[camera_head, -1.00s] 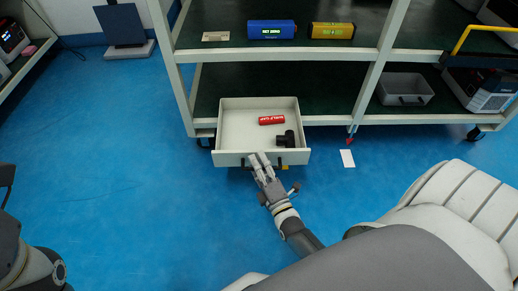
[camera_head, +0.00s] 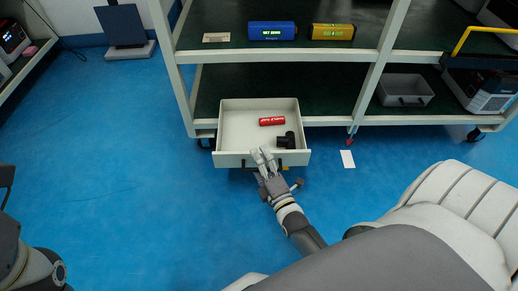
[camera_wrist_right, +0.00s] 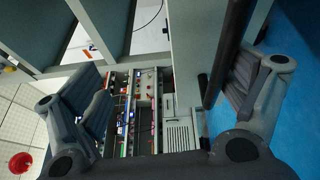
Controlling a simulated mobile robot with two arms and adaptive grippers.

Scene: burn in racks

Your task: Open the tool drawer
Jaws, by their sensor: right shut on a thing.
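The tool drawer (camera_head: 232,159) is pulled out from under the lower shelf, and its inside shows. A red cylinder (camera_head: 272,121) and a black fitting (camera_head: 286,140) lie in it. My right gripper (camera_head: 264,158) is at the middle of the drawer's front. In the right wrist view a dark handle bar (camera_wrist_right: 220,52) runs beside the right-hand finger of my right gripper (camera_wrist_right: 170,100), which is shut on the handle. The exact contact is partly hidden. Only part of my left arm shows at the left edge; its gripper is out of view.
The shelf rack (camera_head: 280,55) stands behind the drawer, with a blue device (camera_head: 271,30) and a yellow device (camera_head: 333,31) on its upper shelf. A grey bin (camera_head: 404,89) is on the lower shelf. The blue floor before the drawer is clear at the left. A white card (camera_head: 347,158) lies at the right.

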